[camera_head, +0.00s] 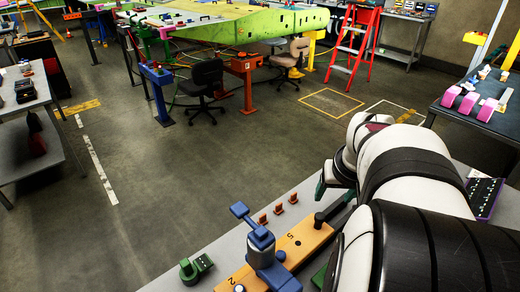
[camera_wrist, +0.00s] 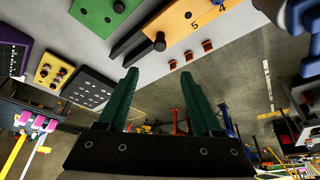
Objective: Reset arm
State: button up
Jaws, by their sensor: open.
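My arm fills the right side of the head view, stretched out over the grey bench (camera_head: 215,262). My gripper (camera_wrist: 159,76) shows in the wrist view with two dark green fingers set wide apart. Nothing is between the fingers. In the head view my arm hides most of the gripper; only a bit of green shows beyond it. In the wrist view the bench (camera_wrist: 225,38) is at the top and the fingers point towards its edge. I cannot tell the exact gap from the fingers to the bench.
An orange numbered board (camera_head: 300,246) lies on the bench beside my arm, with a blue clamp (camera_head: 262,245) standing at it. Three small red-brown pieces (camera_head: 279,209) sit near the bench edge. A green block (camera_head: 196,268) is at left. Open floor (camera_head: 190,180) lies beyond.

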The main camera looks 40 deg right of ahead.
dwell(0.4)
jog(key=w+a+r+n+y, duration=0.1)
jog(key=w+a+y, duration=0.15)
jog(key=a, duration=0.85)
jog(key=w+a+r+n+y, duration=0.1)
jog(key=w+a, duration=0.3)
jog(key=a, duration=0.7)
jog(key=s+a+f+g, duration=0.1)
jog(key=s+a+f, duration=0.2)
jog(key=s+a, duration=0.3)
jog(key=s+a+f+n+g+y, duration=0.1)
jog(key=s+a+f+g, duration=0.1)
jog(key=s+a, duration=0.4)
jog(key=shift+s+a+f, duration=0.3)
jog(key=shift+s+f, duration=0.15)
jog(key=shift+s, duration=0.45)
